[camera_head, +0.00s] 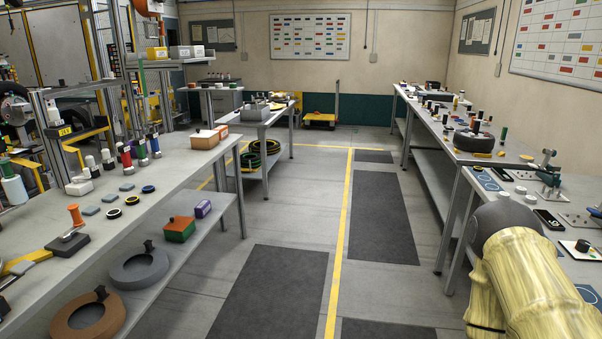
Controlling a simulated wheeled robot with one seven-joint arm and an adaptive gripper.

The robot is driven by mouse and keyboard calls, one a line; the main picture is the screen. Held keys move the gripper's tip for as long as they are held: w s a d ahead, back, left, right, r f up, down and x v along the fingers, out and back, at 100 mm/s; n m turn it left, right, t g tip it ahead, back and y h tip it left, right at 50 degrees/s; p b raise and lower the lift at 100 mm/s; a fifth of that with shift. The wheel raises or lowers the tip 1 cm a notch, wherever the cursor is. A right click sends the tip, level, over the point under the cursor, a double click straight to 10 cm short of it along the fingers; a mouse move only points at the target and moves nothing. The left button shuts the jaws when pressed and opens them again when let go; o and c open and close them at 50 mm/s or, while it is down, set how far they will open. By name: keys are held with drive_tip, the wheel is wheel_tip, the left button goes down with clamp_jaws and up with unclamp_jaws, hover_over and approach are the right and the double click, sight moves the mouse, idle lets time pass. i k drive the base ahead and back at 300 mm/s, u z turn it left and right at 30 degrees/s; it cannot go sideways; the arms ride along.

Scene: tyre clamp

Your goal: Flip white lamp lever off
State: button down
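I cannot pick out a white lamp lever with certainty. On the right bench (463,160), several small fixtures stand past my arm: a grey toggle clamp on a plate, a small dark panel with white marks (548,219), and a white plate with a black knob (583,247). More metal fittings are cut off at the right edge. My arm, in a yellow sleeve with a grey rounded part, fills the lower right and hides part of this bench. My gripper is not in view.
The left bench (190,160) holds bottles, discs and an orange-handled lever (75,214); tyre-like rings lie on its lower shelf. A middle table (262,116) stands farther back. The aisle with dark mats (383,215) and a yellow floor line is clear.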

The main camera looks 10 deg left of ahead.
sight(87, 172)
drive_tip(key=i, duration=2.75)
drive_tip(key=u, duration=2.95)
